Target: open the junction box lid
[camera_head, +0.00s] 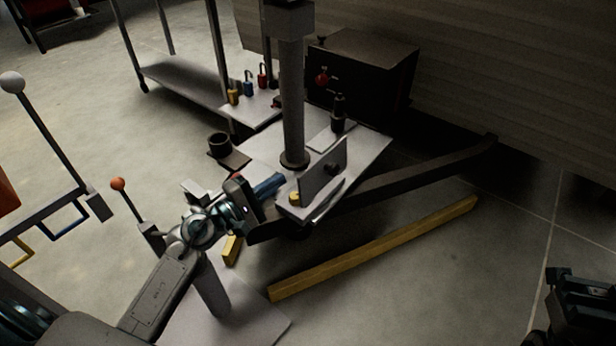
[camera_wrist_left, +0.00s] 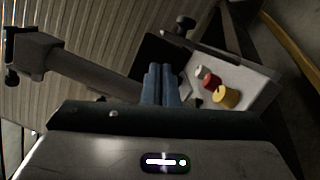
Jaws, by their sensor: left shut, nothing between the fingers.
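The junction box (camera_head: 302,212) sits on the pale plate beside the grey post. A flat grey panel that looks like its lid (camera_head: 325,170) stands roughly upright along the box's far side, so the box appears open. A yellow part (camera_head: 295,198) shows inside; the left wrist view shows the box's pale interior (camera_wrist_left: 250,80) with red, yellow and white parts. My left gripper (camera_head: 272,185) is shut and empty, its blue fingers (camera_wrist_left: 160,85) just left of the box. Whether they touch the box or lid I cannot tell. My right gripper (camera_head: 575,305) is at the lower right, far from the box.
The grey post (camera_head: 292,100) rises close behind the box. A dark cabinet (camera_head: 362,75) with a red knob stands behind. Small padlocks (camera_head: 248,87) and a black cup (camera_head: 219,145) are to the left.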

